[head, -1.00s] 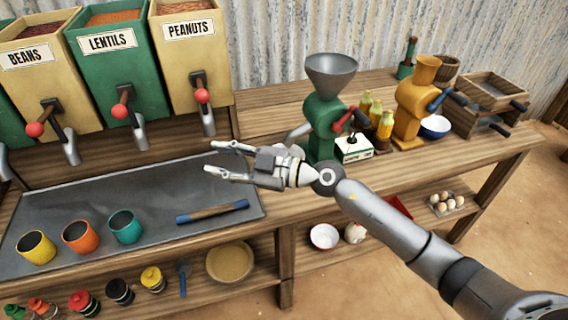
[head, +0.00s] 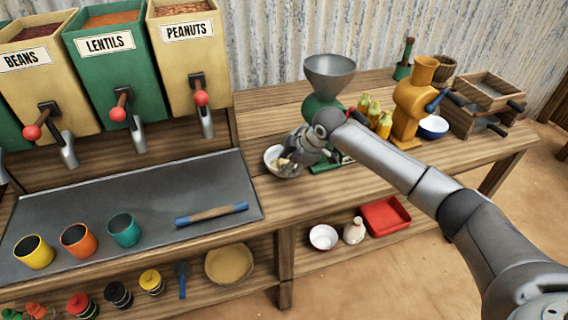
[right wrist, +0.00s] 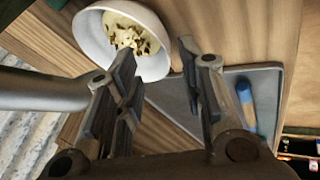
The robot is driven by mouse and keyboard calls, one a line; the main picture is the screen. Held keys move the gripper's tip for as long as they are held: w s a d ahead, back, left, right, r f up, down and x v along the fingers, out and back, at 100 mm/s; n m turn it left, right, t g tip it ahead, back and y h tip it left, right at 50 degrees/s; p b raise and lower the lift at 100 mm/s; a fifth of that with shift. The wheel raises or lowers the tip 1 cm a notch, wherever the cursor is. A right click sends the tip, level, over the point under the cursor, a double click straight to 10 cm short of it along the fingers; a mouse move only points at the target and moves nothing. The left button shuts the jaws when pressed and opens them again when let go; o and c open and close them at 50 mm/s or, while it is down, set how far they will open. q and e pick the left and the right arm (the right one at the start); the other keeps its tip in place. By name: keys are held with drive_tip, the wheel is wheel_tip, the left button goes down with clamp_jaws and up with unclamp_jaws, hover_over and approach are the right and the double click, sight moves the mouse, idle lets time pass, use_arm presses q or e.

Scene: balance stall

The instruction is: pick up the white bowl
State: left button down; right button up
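A white bowl (head: 271,157) with pale, flaky contents stands on the wooden counter, left of the green mill (head: 314,112) and by its grey spout. It also fills the upper left of the right wrist view (right wrist: 88,40). My right gripper (head: 294,158) is at the bowl's right side and hides part of it. In the right wrist view its fingers (right wrist: 157,60) are apart with nothing gripped between them; one finger overlaps the bowl's rim. I cannot tell if it touches. Another white bowl (head: 323,237) is on the lower shelf. My left gripper is not in view.
The grey tray (head: 80,195) to the left holds several cups and a blue-ended rolling pin (head: 211,214). The counter in front of the white bowl is clear.

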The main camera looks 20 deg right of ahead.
drive_tip(key=shift+d+p+x, duration=0.2)
drive_tip(key=shift+p+x, duration=0.3)
drive_tip(key=shift+x, duration=2.4)
clamp_jaws()
